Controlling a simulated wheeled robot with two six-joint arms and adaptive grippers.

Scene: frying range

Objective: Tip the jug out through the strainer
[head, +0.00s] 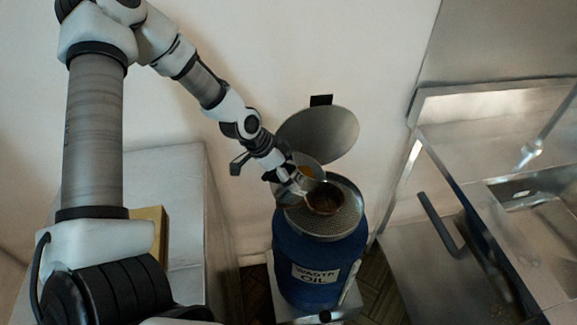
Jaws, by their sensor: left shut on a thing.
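My left gripper (284,183) is shut on the metal jug (312,163), just above the blue drum. Amber liquid shows inside the jug's mouth. The strainer (325,200), a round brown-rimmed bowl with a dark inside, sits at the top of the drum (312,262), which is labelled waste oil. The jug is beside and partly above the strainer's left rim in the picture. The fingers hide part of the jug, and I cannot tell how far it is tilted or whether liquid is flowing. My right gripper is out of view.
The drum's round lid (318,136) stands open behind it. The drum rests on a low pale base (285,312). A metal fryer unit (480,230) with a dark handle stands at right. A pale counter (188,215) with a yellow box (150,222) is at left.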

